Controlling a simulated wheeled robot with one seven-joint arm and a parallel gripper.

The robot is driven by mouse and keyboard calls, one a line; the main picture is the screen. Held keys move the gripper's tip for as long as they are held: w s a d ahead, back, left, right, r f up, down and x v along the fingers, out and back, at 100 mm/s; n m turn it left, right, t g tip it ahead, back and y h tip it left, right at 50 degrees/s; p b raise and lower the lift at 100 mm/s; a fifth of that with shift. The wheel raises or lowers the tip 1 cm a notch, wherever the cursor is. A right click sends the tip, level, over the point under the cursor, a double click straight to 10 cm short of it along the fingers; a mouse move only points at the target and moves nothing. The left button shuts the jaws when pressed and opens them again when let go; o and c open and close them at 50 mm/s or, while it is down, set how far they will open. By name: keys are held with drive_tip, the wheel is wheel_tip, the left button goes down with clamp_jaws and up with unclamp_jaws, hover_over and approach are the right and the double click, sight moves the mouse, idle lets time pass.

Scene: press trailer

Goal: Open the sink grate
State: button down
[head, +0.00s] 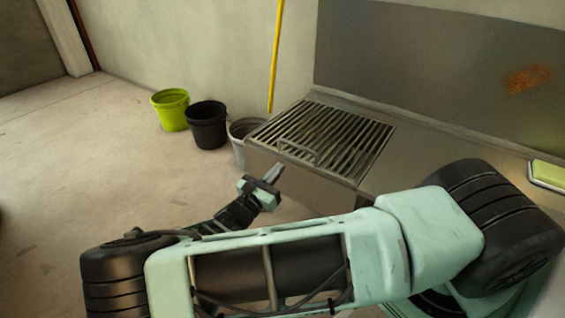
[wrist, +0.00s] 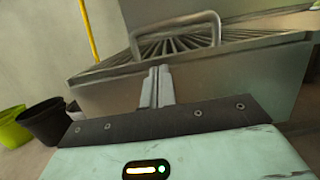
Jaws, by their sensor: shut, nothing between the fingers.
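The sink grate (head: 325,135) is a panel of parallel metal bars lying flat and closed over the low metal sink (head: 300,183). A handle (head: 297,150) stands up at its front edge. In the wrist view the handle (wrist: 175,35) is a raised metal loop, with the grate bars (wrist: 165,47) behind it. My gripper (head: 275,173) is in front of the sink, just short of the handle. In the wrist view the gripper fingers (wrist: 157,78) are together and empty, pointing at the sink's front below the handle. They look apart from the handle; the exact gap is unclear.
Green (head: 171,110), black (head: 207,125) and grey (head: 243,135) buckets stand left of the sink. A yellow pole (head: 276,55) leans by the wall. A metal counter (head: 430,150) with a yellow-green sponge-like block (head: 548,172) extends right.

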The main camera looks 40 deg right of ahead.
sight(283, 155)
drive_tip(key=d+r+b, duration=0.1)
drive_tip(key=w+d+r+b, duration=0.1)
drive_tip(key=shift+d+r, duration=0.15)
drive_tip(key=shift+d, duration=0.15)
drive_tip(key=shift+w+d+r, duration=0.1)
drive_tip(key=shift+d+r, duration=0.2)
drive_tip(key=shift+r, duration=0.3)
drive_tip(key=shift+r, duration=0.1)
